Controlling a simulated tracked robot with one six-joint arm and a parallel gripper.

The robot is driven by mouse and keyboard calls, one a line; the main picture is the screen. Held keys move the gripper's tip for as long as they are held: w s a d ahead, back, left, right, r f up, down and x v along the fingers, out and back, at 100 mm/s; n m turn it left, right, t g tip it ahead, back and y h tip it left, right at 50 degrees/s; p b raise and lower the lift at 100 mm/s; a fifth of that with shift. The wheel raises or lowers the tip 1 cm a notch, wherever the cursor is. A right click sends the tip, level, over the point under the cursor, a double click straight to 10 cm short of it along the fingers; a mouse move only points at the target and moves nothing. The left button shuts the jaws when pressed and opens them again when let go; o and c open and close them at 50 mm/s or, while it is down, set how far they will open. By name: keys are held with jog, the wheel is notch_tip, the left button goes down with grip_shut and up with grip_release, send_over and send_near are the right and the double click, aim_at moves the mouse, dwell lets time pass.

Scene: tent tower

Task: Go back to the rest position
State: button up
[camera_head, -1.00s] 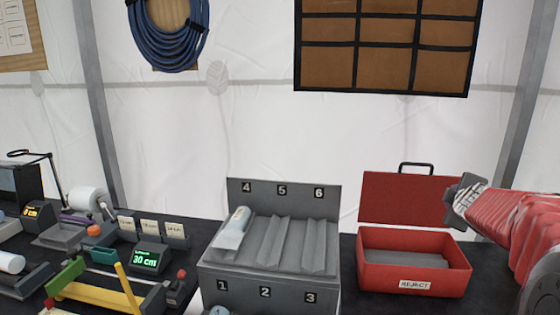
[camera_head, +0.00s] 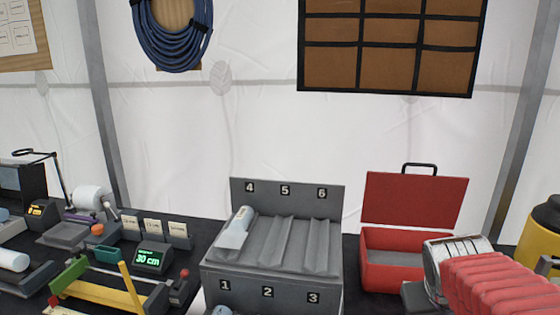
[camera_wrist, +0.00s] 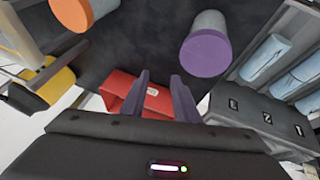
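My gripper (camera_wrist: 160,85) shows in the wrist view as two dark purple fingers, spread apart with nothing held between them. Beyond the gap lies the red reject box (camera_wrist: 125,84) with its white label. In the head view my red-sleeved arm comes in from the right. Its silver wrist and dark gripper end (camera_head: 415,295) are in front of the open red box (camera_head: 395,243) and hide its right side and label. The fingers cannot be made out there.
A grey numbered rack (camera_head: 265,262) stands left of the box, with a light roll (camera_head: 236,229) in slot 4. A yellow container (camera_head: 541,238) is at far right. In the wrist view, a purple-ended cylinder (camera_wrist: 207,52) and an orange-ended one (camera_wrist: 80,12) are near. Benchtop devices crowd the left.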

jog(key=s+a+y, duration=0.3)
jog(key=s+a, duration=0.7)
jog(key=a, duration=0.4)
jog(key=shift+s+a+r+n+t, duration=0.2)
jog(key=shift+s+a+n+t, duration=0.1)
jog(key=shift+a+n, duration=0.1)
